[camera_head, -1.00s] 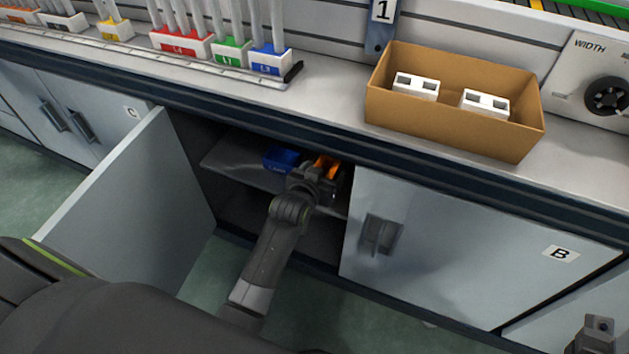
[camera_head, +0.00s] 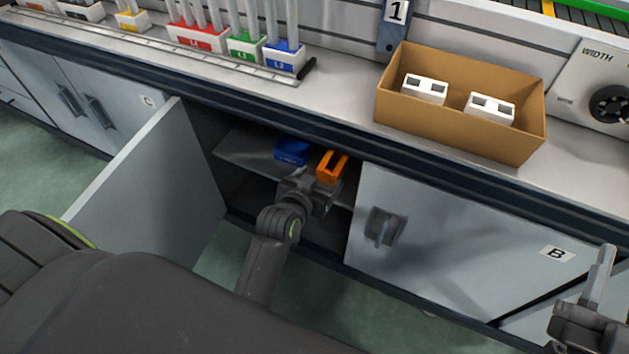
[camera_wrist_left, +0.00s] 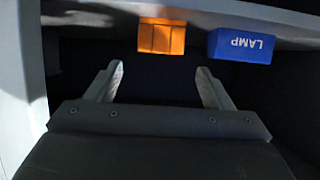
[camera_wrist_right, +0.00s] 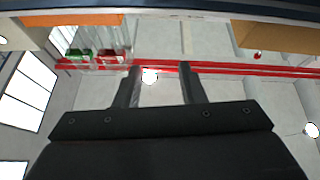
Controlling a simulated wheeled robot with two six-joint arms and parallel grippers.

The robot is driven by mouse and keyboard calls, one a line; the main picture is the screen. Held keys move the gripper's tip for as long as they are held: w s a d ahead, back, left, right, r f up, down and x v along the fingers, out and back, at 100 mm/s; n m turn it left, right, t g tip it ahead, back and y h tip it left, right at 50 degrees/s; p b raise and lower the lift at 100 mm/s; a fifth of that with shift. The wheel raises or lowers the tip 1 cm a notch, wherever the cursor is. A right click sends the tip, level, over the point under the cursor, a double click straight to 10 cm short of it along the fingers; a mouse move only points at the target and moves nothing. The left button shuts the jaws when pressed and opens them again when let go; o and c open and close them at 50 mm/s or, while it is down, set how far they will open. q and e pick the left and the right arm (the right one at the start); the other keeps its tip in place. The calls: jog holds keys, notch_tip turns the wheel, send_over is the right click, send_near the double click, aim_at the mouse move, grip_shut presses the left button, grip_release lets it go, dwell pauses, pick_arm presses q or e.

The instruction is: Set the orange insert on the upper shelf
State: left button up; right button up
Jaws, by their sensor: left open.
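The orange insert (camera_head: 332,166) sits on the upper shelf (camera_head: 238,150) inside the open cabinet, to the right of a blue block. My left gripper (camera_head: 318,188) is just in front of the insert, at the cabinet opening. In the left wrist view, its fingers (camera_wrist_left: 160,85) are spread with nothing between them, and the orange insert (camera_wrist_left: 161,38) is apart from the fingertips. My right gripper (camera_head: 598,280) is at the right edge, outside the cabinet. In the right wrist view, its fingers (camera_wrist_right: 160,85) are apart and empty.
The blue block (camera_head: 291,151), marked LAMP in the left wrist view (camera_wrist_left: 240,46), stands beside the insert. The open door (camera_head: 155,185) is on the left; the closed door B (camera_head: 470,235) is on the right. A cardboard box (camera_head: 455,128) with white parts stands on the counter.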

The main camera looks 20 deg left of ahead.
pick_arm(q)
jog(key=s+a+r+t+y, duration=0.1)
jog(key=s+a+r+t, duration=0.2)
jog(key=s+r, duration=0.4)
jog(key=s+a+r+t, duration=0.3)
jog(key=s+a+r, duration=0.2)
jog(key=r, duration=0.8)
jog(key=shift+s+a+n+t+y+p, duration=0.3)
jog(key=shift+s+a+y, duration=0.1)
jog(key=shift+s, duration=0.65)
pick_arm(e)
jog(key=f+g, duration=0.2)
jog(key=f, duration=0.1)
jog(key=w+f+g, duration=0.1)
jog(key=f, duration=0.1)
jog(key=shift+w+d+m+h, duration=0.1)
jog(key=shift+d+m+h, duration=0.2)
jog(key=shift+d+m, duration=0.1)
